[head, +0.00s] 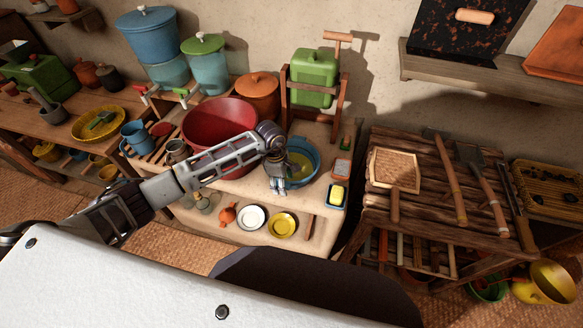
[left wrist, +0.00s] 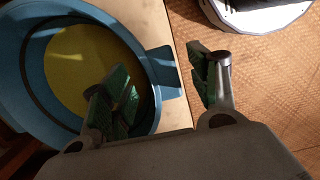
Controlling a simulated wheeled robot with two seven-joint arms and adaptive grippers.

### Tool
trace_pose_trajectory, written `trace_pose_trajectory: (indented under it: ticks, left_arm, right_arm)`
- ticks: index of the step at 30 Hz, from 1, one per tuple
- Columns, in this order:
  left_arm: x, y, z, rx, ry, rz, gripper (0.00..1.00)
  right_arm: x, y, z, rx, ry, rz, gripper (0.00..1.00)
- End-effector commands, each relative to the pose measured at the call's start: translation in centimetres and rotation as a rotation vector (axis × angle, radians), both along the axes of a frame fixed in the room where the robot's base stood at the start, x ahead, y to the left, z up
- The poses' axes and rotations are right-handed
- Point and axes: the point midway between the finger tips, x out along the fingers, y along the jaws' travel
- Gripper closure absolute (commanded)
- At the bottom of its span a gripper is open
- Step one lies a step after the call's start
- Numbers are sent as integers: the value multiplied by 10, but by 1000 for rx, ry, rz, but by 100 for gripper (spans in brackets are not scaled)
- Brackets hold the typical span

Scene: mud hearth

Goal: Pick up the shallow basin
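A blue basin (head: 311,153) with a yellow round surface inside stands on the pale counter, right of the large red basin (head: 213,121). It fills the left of the left wrist view (left wrist: 25,75), with a tab handle (left wrist: 163,66) on its rim. My left gripper (head: 276,187) is at the blue basin's front left side in the head view. Its two fingers (left wrist: 164,92) are spread, one over the basin's interior and the other outside the rim beyond the counter edge. Nothing is held between them. Contact with the rim cannot be told. My right gripper is out of view.
An orange lidded pot (head: 258,92) and a green container in a wooden stand (head: 313,75) are behind the basin. A yellow sponge in a dish (head: 337,195) is at its right. White (head: 251,218) and yellow (head: 282,225) plates lie on the lower shelf.

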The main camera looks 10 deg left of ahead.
Motion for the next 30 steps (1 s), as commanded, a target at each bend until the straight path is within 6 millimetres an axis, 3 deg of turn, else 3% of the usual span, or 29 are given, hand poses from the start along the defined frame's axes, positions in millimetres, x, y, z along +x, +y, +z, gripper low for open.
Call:
trace_pose_trajectory:
  ticks: [2, 14, 30]
  left_arm:
    - [0, 0, 0, 0, 0, 0, 50]
    - [0, 0, 0, 0, 0, 0, 100]
    - [1, 0, 2, 0, -2, 1, 100]
  right_arm:
    - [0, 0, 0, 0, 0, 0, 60]
    - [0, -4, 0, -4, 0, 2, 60]
    - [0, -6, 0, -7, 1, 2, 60]
